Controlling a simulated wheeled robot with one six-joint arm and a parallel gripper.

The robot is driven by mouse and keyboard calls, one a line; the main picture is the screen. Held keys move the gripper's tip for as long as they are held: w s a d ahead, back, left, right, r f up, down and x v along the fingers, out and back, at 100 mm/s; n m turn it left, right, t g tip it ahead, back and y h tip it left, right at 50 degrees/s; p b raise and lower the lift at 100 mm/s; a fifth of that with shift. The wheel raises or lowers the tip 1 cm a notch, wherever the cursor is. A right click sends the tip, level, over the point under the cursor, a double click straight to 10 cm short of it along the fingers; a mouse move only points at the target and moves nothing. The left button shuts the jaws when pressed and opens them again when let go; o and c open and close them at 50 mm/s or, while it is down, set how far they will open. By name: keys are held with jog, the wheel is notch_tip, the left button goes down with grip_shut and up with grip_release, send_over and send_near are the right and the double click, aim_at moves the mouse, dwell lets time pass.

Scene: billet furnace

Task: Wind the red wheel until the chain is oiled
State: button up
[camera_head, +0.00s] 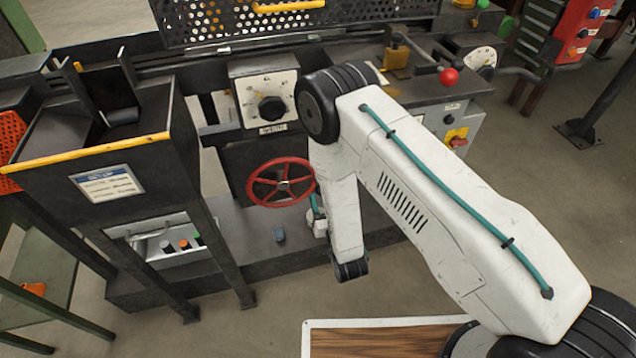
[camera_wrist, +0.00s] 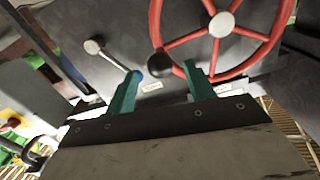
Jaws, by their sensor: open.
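The red wheel (camera_head: 283,186) is a spoked handwheel on the front of the dark machine, low and left of my arm in the head view. In the wrist view the red wheel (camera_wrist: 221,25) fills the upper right, with a pale hub and a dark round knob (camera_wrist: 160,67) at its lower left rim. My gripper (camera_wrist: 163,72) is open, its two teal fingers pointing toward the machine face. The knob appears between the fingertips; I cannot tell whether they reach around it. In the head view my gripper (camera_head: 315,207) is mostly hidden behind my arm. I cannot make out the chain.
A dial box (camera_head: 267,95) is above the wheel. A dark hopper stand (camera_head: 105,160) is to the left. A red ball knob (camera_head: 449,76) is to the right.

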jog(key=x, duration=0.7)
jog(key=shift+w, duration=0.2)
jog(key=shift+c, duration=0.3)
grip_shut()
jog(key=shift+a+f, duration=0.1)
jog(key=shift+a, duration=0.05)
